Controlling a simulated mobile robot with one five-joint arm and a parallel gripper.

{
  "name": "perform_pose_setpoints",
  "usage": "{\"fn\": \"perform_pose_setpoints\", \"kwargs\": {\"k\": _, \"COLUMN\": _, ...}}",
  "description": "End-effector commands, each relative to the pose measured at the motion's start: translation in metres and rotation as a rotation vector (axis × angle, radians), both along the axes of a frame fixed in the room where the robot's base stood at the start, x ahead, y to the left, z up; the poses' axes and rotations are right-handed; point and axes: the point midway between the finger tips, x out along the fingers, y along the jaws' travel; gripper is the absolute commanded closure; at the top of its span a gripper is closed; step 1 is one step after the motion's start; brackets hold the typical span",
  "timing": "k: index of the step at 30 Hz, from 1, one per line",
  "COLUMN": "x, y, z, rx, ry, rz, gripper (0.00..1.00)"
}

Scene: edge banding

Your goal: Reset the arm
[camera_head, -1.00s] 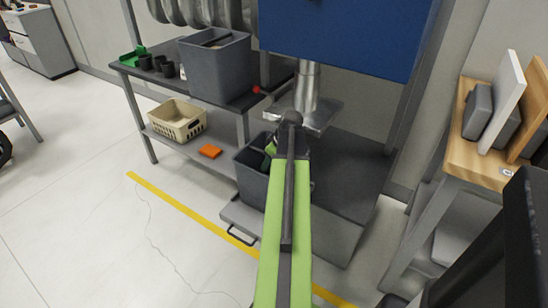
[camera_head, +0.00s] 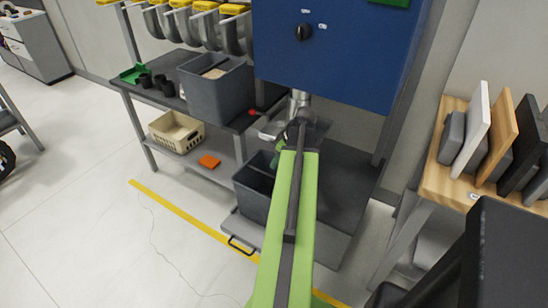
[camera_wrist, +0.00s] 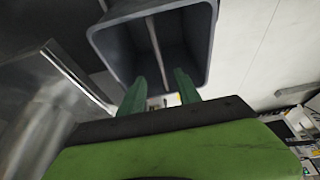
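My gripper (camera_wrist: 160,90) shows in the wrist view as two green fingers with a clear gap between them. It is open, and I see nothing held. The fingers point at the mouth of a grey divided bin (camera_wrist: 208,45); I cannot tell whether the tips are inside it. In the head view my green arm reaches forward over the right side of this bin (camera_head: 247,203), below the blue machine.
The blue machine (camera_head: 335,60) and its metal spout stand close ahead. A shelf at left bears a grey bin (camera_head: 217,92), a beige basket (camera_head: 176,133) and an orange block (camera_head: 209,161). A wooden rack (camera_head: 436,178) with panels stands right.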

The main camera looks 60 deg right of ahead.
Motion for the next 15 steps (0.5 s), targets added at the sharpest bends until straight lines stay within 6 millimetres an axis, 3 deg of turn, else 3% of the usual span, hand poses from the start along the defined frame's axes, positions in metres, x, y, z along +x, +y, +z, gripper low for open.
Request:
{"fn": "perform_pose_setpoints", "kwargs": {"k": 3, "x": -0.004, "y": 0.0002, "z": 0.0117, "rx": 0.0, "ry": 0.0, "rz": 0.0, "gripper": 0.6}}
{"fn": "perform_pose_setpoints", "kwargs": {"k": 15, "x": -0.001, "y": 0.0022, "z": 0.0114, "rx": 0.0, "ry": 0.0, "rz": 0.007, "gripper": 0.6}}
